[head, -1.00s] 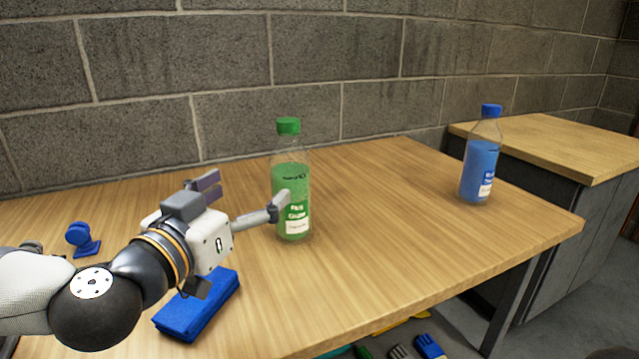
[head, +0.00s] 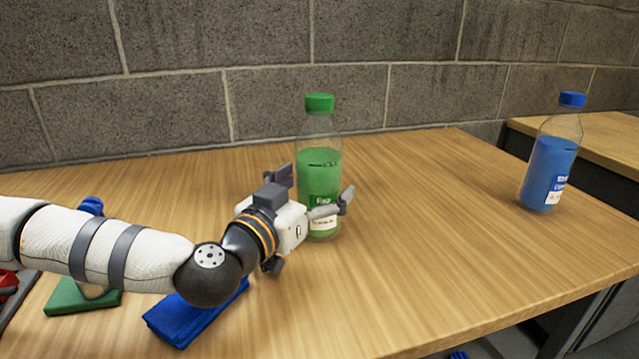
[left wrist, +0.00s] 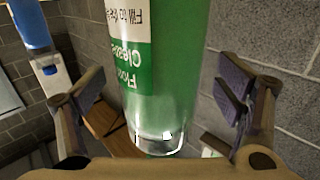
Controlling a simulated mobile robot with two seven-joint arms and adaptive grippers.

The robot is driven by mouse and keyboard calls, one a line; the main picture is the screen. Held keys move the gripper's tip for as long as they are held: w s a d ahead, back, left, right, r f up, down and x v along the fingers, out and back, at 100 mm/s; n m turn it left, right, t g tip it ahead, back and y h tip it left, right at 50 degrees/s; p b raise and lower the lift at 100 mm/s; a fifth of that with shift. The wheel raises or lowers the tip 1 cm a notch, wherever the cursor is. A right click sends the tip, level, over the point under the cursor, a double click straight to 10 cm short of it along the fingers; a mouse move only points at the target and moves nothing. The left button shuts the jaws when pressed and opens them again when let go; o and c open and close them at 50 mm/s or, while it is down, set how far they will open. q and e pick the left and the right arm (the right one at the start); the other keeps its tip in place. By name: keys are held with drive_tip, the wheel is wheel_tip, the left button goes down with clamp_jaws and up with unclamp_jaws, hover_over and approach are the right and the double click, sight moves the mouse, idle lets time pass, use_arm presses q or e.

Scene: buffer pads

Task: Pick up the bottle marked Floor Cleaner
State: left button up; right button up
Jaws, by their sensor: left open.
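The green bottle (head: 320,170) with a green cap stands upright on the wooden table. In the left wrist view its green-and-white label shows upside down and reads "Floor Cleaner" on the bottle (left wrist: 165,80). My left gripper (head: 312,190) is at the bottle in the head view, its fingers open on either side of it. In the left wrist view the open fingers of the gripper (left wrist: 160,95) flank the bottle, with gaps at both sides. Part of the label is hidden by a finger in the head view. My right gripper is not in view.
A blue bottle (head: 551,165) stands apart at the right of the table (head: 430,270). A folded blue cloth (head: 190,315) lies below my left arm, beside a green cloth (head: 65,298). The table between the two bottles is clear.

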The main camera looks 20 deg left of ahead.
use_arm(q)
drive_tip(key=shift+w+d, duration=0.15)
drive_tip(key=shift+w, duration=0.65)
drive_tip(key=c, duration=1.8)
drive_tip(key=shift+r, duration=0.15)
drive_tip(key=shift+c, duration=0.6)
